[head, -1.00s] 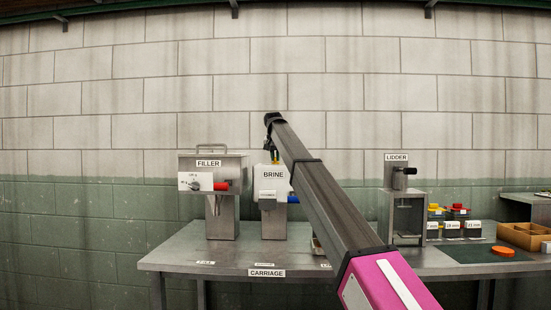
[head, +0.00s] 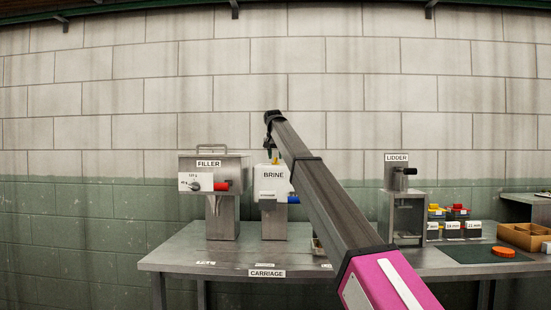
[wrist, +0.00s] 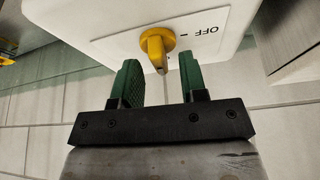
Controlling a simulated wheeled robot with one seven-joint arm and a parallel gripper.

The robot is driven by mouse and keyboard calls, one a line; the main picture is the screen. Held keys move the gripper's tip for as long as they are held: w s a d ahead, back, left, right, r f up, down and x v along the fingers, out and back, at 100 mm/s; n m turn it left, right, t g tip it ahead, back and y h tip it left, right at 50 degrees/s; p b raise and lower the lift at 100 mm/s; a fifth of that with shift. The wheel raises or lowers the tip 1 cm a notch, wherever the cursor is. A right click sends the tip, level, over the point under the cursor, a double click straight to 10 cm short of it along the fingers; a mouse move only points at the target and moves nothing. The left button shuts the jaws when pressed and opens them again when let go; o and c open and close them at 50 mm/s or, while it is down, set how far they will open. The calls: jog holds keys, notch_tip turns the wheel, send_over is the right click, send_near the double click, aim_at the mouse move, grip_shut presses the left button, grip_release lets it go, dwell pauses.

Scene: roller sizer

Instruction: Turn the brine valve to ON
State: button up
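The brine unit (head: 271,196) is a white box labelled BRINE on a grey stand, left of centre on the bench in the head view. Its yellow valve handle (wrist: 157,46) sits on a white plate (wrist: 120,40) with a mark and the word OFF to its right in the wrist view. The handle's tip points down toward my gripper, not at the OFF mark. My gripper (wrist: 160,73) is open, with its green fingers on either side of the handle's tip and visible gaps. In the head view my arm hides much of the gripper.
The filler (head: 222,205) with a red handle stands left of the brine unit. A blue part (head: 293,199) sticks out at the brine unit's right. The lidder (head: 405,215), coloured bins (head: 452,228) and a wooden tray (head: 520,235) are to the right. The bench front (head: 215,258) is mostly clear.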

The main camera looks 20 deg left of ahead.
jog(key=v, duration=0.9)
jog(key=shift+r, duration=0.3)
jog(key=shift+s, duration=0.1)
